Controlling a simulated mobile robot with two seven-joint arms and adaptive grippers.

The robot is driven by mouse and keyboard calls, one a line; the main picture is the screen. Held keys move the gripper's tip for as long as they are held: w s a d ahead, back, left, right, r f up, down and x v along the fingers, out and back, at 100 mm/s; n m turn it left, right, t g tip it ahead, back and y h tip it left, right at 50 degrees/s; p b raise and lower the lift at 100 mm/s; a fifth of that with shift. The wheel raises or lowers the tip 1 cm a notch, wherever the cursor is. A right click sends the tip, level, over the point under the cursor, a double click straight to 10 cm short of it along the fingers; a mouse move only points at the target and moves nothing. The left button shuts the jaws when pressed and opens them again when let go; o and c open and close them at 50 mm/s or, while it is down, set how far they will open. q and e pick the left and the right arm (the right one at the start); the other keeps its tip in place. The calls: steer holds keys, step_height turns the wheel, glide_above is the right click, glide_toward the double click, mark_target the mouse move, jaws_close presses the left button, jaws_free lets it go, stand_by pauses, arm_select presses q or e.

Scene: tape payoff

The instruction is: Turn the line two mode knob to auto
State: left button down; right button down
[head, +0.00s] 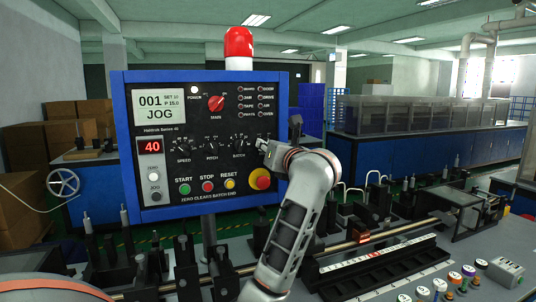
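A blue-framed control panel (128,150) stands at centre left, and its screen (160,109) reads 001 and JOG. A row of black knobs holds the speed knob (184,145), the pitch knob (212,144) and the batch knob (239,142). My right gripper (264,147) is at the right end of this row and covers the spot there. A knob under it and its label cannot be made out, nor any line two marking. Whether its fingers touch anything cannot be told. My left arm shows only at the bottom left; its gripper is out of view.
The panel also bears a red main switch (216,103), start, stop and reset buttons, and a red emergency button (260,179) just below my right gripper. A red beacon (239,43) tops it. Upright fixtures and a long rail (385,232) crowd the bench.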

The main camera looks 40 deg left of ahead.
arm_select(q)
steer(key=shift+f+n+b, duration=0.3)
steer(key=shift+n+b, duration=0.15)
steer(key=shift+n, duration=0.05)
steer(key=n+b, duration=0.4)
steer(key=shift+w+n, duration=0.1)
steer(key=shift+n, duration=0.2)
steer(key=shift+d+r+n+b, duration=0.1)
steer(key=shift+n+b, duration=0.6)
steer(key=shift+n, duration=0.3)
steer(key=shift+r+n+b, duration=0.1)
steer(key=shift+n+b, duration=0.25)
steer(key=shift+n, duration=0.25)
arm_select(e)
step_height(320, 180, down, 9)
steer(key=s, duration=0.1)
steer(key=shift+d, duration=0.25)
arm_select(q)
steer(key=shift+r, duration=0.1)
steer(key=shift+n, duration=0.3)
arm_select(e)
steer(key=shift+w+r, duration=0.1)
